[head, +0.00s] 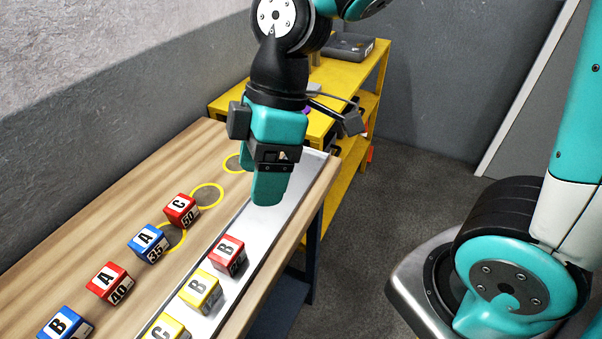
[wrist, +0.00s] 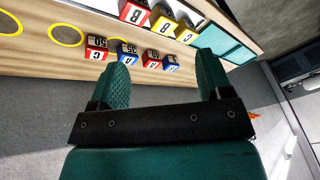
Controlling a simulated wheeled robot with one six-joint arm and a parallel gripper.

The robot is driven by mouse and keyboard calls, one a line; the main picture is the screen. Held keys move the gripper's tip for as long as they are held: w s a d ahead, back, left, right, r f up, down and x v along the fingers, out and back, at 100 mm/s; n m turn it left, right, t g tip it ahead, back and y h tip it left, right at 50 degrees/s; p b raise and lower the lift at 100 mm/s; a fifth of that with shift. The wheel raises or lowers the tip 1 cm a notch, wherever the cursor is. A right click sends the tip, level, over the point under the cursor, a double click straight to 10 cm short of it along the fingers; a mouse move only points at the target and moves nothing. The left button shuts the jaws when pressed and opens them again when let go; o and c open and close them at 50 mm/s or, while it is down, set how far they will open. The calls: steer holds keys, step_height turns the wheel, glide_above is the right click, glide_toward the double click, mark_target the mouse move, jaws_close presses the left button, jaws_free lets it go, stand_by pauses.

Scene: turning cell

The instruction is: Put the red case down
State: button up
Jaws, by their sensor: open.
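Three red cases show in the head view: one marked C 50 (head: 181,211), one marked A 40 (head: 109,284) and one marked B (head: 228,256). The C and A cases stand on the wooden table top; the B case stands in the long grey tray (head: 305,172). In the wrist view the red C case (wrist: 96,48), A case (wrist: 150,58) and B case (wrist: 133,13) also show. My gripper (head: 268,190) hangs above the tray, beyond the red B case. Its two fingers (wrist: 163,76) are apart in the wrist view, with nothing held between them.
Blue cases marked A 35 (head: 149,243) and B (head: 66,325) stand in the table row. Yellow cases B (head: 200,291) and C (head: 166,328) stand in the tray. An empty yellow ring (head: 207,196) lies beyond the row. A yellow shelf (head: 372,95) stands behind.

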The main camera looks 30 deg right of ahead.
steer(key=s+d+r+m+t, duration=0.1)
steer(key=s+d+r+m, duration=0.1)
steer(key=s+m, duration=0.5)
steer(key=shift+d+r+m, duration=0.35)
steer(key=shift+r+m, duration=0.2)
steer(key=shift+m, duration=0.35)
